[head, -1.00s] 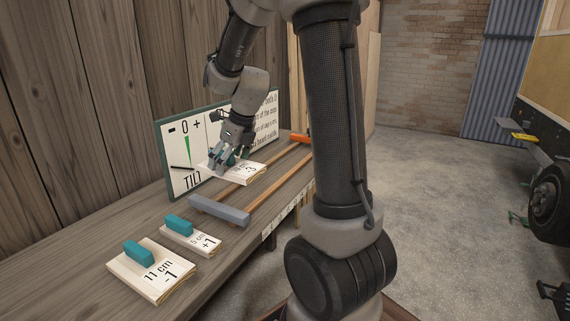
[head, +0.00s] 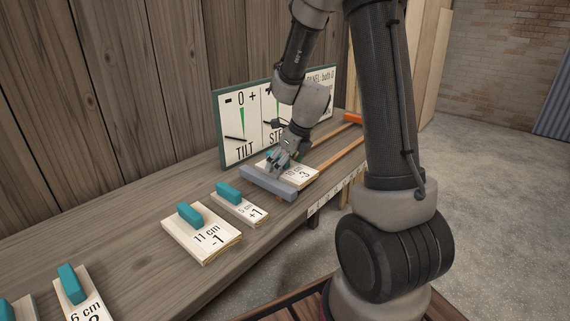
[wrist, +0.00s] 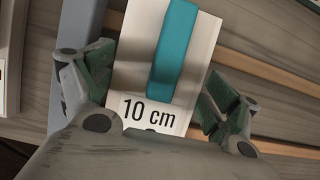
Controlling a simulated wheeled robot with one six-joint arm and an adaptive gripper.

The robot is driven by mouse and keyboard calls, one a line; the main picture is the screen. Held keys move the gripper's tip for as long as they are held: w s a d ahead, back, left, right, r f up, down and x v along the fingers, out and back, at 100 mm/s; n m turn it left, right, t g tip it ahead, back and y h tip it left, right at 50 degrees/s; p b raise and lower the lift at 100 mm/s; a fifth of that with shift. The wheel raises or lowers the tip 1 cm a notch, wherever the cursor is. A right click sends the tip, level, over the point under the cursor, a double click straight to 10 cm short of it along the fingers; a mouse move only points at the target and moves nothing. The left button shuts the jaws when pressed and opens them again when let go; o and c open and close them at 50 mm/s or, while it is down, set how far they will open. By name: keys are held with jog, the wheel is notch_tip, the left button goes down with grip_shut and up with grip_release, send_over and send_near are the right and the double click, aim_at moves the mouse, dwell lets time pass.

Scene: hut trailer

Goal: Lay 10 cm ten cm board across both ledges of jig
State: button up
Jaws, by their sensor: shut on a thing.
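The 10 cm board (head: 306,177) is a pale slab with a teal handle (wrist: 175,45); its "10 cm" label is clear in the wrist view (wrist: 150,113). My gripper (head: 276,168) is shut on this board, with one finger on each side of it in the wrist view (wrist: 158,88). The jig has a grey ledge bar (head: 266,184), an orange bar (head: 352,118) and wooden rails (head: 338,156) between. The board is at the grey bar's end of the rails, close beside that bar. I cannot tell whether it touches the bar or rails.
An 11 cm board (head: 204,240), a 5 cm board (head: 247,211) and a 6 cm board (head: 82,300), all with teal handles, lie on the wooden bench (head: 130,255). A TILT sign (head: 238,125) stands behind the jig, against the plank wall.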

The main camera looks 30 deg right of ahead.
jog(key=shift+f, duration=0.1)
jog(key=o, duration=0.9)
jog(key=shift+r, duration=0.4)
jog(key=v, duration=1.1)
jog(key=s+r+n+h, duration=0.1)
jog(key=s+r+n, duration=0.3)
jog(key=s+n, duration=0.7)
jog(key=s+a+r+n, duration=0.1)
jog(key=s+r+n, duration=0.3)
jog(key=s+n, duration=0.7)
jog(key=shift+s+a+n+h, duration=0.3)
jog(key=shift+n+h, duration=0.1)
jog(key=shift+n, duration=4.4)
